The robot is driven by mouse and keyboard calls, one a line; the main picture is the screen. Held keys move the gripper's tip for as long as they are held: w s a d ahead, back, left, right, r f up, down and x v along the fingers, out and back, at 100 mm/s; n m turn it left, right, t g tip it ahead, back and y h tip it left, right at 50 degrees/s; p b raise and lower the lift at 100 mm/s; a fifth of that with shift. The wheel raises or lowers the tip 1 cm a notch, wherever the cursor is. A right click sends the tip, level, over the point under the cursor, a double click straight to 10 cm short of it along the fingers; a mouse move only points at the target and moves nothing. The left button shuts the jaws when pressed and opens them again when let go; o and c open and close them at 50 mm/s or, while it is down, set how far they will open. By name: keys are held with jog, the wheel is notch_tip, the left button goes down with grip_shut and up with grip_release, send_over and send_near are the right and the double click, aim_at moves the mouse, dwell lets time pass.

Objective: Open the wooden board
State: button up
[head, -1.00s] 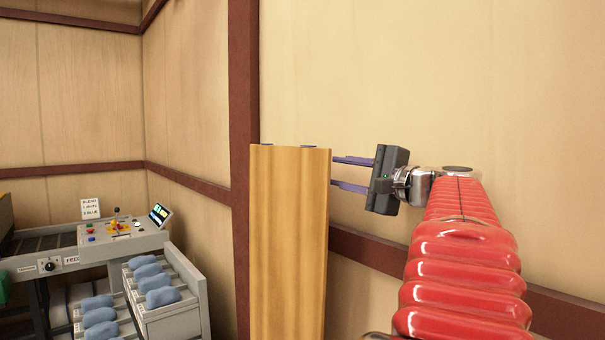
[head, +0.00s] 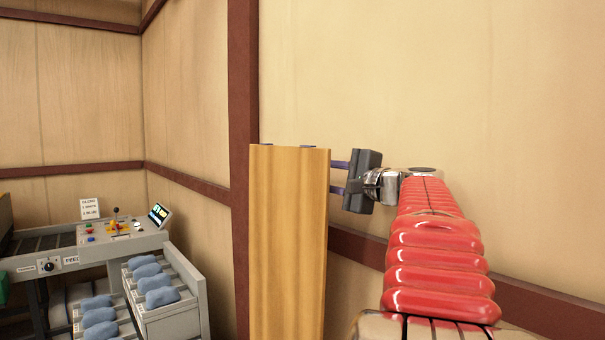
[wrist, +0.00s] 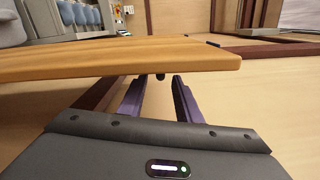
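The wooden board (head: 288,240) stands upright in the head view, in front of the wall, with two small dark blue pieces on its top edge. It also crosses the wrist view (wrist: 120,60) as a broad plank. My gripper (head: 335,176) is at the board's right side, high up, with its two purple fingers pointing left behind or against it. In the wrist view my gripper (wrist: 158,88) has its fingers apart, with their tips reaching the board's near edge. A small dark knob (wrist: 160,76) shows between the tips. I cannot tell whether the fingers touch the board.
A grey machine (head: 125,235) with a control panel stands at the left. Its open drawers hold several blue pillows (head: 160,297). A dark red post (head: 241,150) rises behind the board, and a dark red rail runs along the wall. The wall right of the board is clear.

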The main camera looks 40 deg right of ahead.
jog(key=w, duration=0.7)
jog(key=shift+w+d, duration=0.25)
jog(key=shift+d, duration=0.15)
jog(key=shift+c, duration=0.3)
grip_shut()
